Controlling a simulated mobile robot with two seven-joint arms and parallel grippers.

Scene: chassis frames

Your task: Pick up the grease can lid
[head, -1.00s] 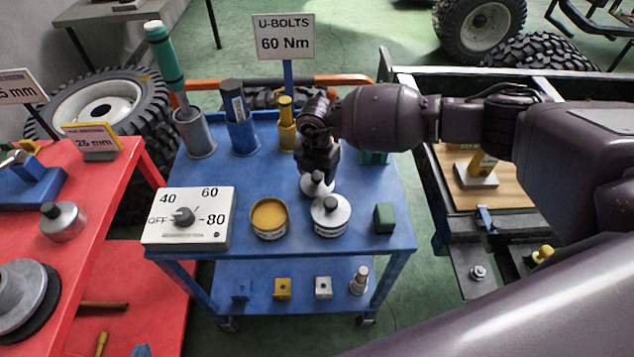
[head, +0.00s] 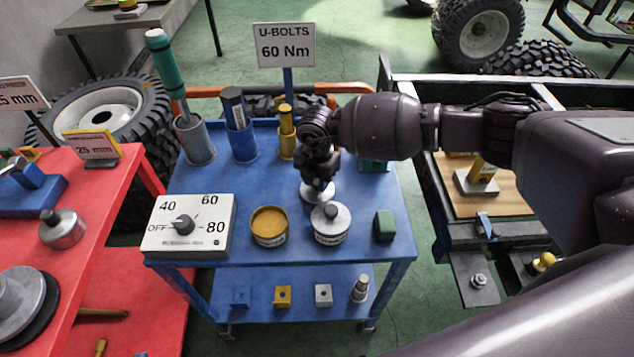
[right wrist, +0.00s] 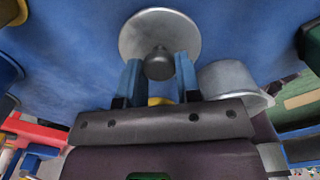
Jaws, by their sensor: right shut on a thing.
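The grease can lid (head: 315,195) is a round silver disc with a dark knob on top. It is at the blue cart top, behind a silver-lidded can (head: 331,230). My right gripper (head: 318,181) is over it, pointing down. In the right wrist view the lid (right wrist: 160,25) shows beyond the fingers, its knob between the two blue fingertips (right wrist: 159,68). The gripper is shut on the knob. Whether the lid touches the cart top is unclear. An open can of yellow grease (head: 269,222) stands to the left. My left gripper is out of view.
The cart top (head: 205,185) also holds a white dial box (head: 190,226), a green block (head: 385,225) and upright holders (head: 242,142) at the back. A sign (head: 286,45) rises behind. A red bench (head: 100,215) is at the left.

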